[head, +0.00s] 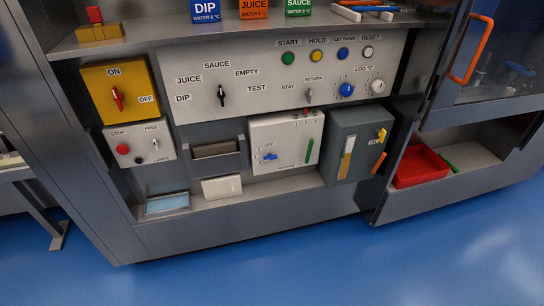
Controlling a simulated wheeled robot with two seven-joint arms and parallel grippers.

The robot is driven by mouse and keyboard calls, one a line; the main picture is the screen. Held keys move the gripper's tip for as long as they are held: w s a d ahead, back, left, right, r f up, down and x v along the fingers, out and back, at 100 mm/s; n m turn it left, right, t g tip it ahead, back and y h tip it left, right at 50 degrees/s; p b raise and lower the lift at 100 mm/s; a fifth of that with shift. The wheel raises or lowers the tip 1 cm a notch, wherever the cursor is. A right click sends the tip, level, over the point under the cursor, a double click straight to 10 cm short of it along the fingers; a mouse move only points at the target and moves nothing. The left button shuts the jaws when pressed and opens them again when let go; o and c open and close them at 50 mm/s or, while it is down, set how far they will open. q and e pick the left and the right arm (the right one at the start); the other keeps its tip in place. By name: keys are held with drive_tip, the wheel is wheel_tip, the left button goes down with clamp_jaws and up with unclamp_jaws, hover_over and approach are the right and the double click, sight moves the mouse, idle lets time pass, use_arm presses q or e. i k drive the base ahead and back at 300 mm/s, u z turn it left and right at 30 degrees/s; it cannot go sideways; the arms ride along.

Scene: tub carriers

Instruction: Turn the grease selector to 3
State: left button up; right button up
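No label that I can read says grease, so I cannot tell for sure which control is the grease selector. A white box (257,133) low in the middle carries a blue handle (270,157) lying roughly level under the word OFF, a green upright bar (309,150) and a small red part (306,112) near its top edge. Its smaller lettering is too small to read. A grey box (345,122) to its right has a vertical gauge (347,157) and a yellow handle (381,135). Neither of my grippers is in view.
Above is a panel (225,113) with a black selector (222,95), buttons and a blue knob (346,90). At left are a yellow ON/OFF box (92,72) and a stop box (133,132). An open door (485,75) with an orange handle and a red tray (420,167) are at right.

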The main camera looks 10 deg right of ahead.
sight(270, 156)
drive_tip(key=i, duration=1.05)
drive_tip(key=u, duration=0.25)
